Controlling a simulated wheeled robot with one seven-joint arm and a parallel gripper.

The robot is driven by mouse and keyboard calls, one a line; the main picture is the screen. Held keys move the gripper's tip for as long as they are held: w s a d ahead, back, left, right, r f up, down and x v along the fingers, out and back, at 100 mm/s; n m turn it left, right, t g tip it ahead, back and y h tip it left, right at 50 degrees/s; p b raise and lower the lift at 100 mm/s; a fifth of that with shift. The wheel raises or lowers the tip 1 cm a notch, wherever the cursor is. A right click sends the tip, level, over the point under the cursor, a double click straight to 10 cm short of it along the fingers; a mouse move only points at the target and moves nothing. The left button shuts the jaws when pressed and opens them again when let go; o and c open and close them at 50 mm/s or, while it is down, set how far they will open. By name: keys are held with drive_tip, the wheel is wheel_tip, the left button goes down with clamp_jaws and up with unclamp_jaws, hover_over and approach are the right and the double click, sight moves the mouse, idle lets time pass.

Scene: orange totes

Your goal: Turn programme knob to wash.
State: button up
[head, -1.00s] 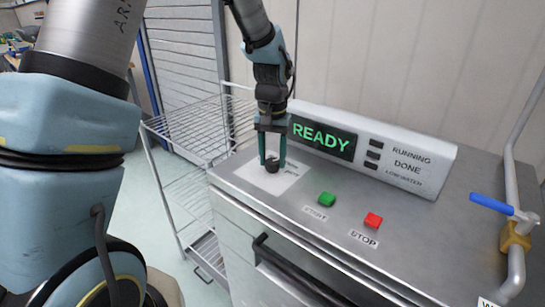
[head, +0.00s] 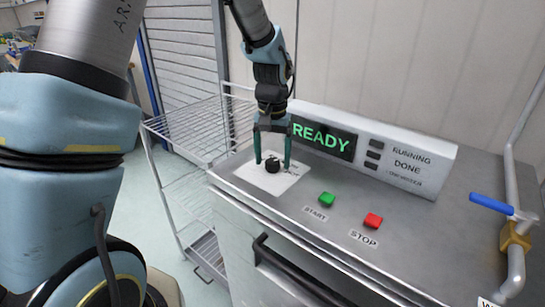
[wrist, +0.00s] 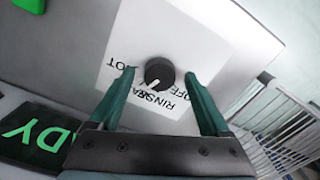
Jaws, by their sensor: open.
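The programme knob (head: 272,165) is a small black round knob on a white label plate (head: 292,181) at the left end of the machine top. It also shows in the wrist view (wrist: 159,73), with a white pointer mark towards its lower left side. The printing around it is upside down there and partly hidden; "RINS" is legible, but I cannot tell which word the pointer meets. My gripper (head: 272,163) is open, its green fingers apart on either side of the knob. In the wrist view the fingertips (wrist: 160,71) show gaps to the knob on both sides.
A green START button (head: 327,199) and a red STOP button (head: 373,220) sit to the right. The display (head: 322,138) reads READY. A blue-handled valve (head: 492,204) stands at the far right. A wire rack (head: 187,129) is at the left.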

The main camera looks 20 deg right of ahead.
sight(272, 161)
drive_tip(key=shift+r, duration=0.1)
wheel_tip(272, 161, up, 11)
drive_tip(key=b, duration=0.2)
drive_tip(key=shift+a+f, duration=0.1)
drive_tip(key=shift+f, duration=0.1)
idle(0.3)
drive_tip(key=s+a+f+n, duration=0.1)
drive_tip(key=a+f+n, duration=0.1)
drive_tip(key=a, duration=0.8)
drive_tip(key=s+a+f+n+t, duration=0.1)
drive_tip(key=a+f+n, duration=0.1)
drive_tip(key=a, duration=0.8)
drive_tip(key=s+a+f+n, duration=0.2)
drive_tip(key=a+f, duration=0.2)
drive_tip(key=a, duration=0.6)
drive_tip(key=shift+a+t, duration=0.15)
drive_tip(key=shift+t, duration=0.15)
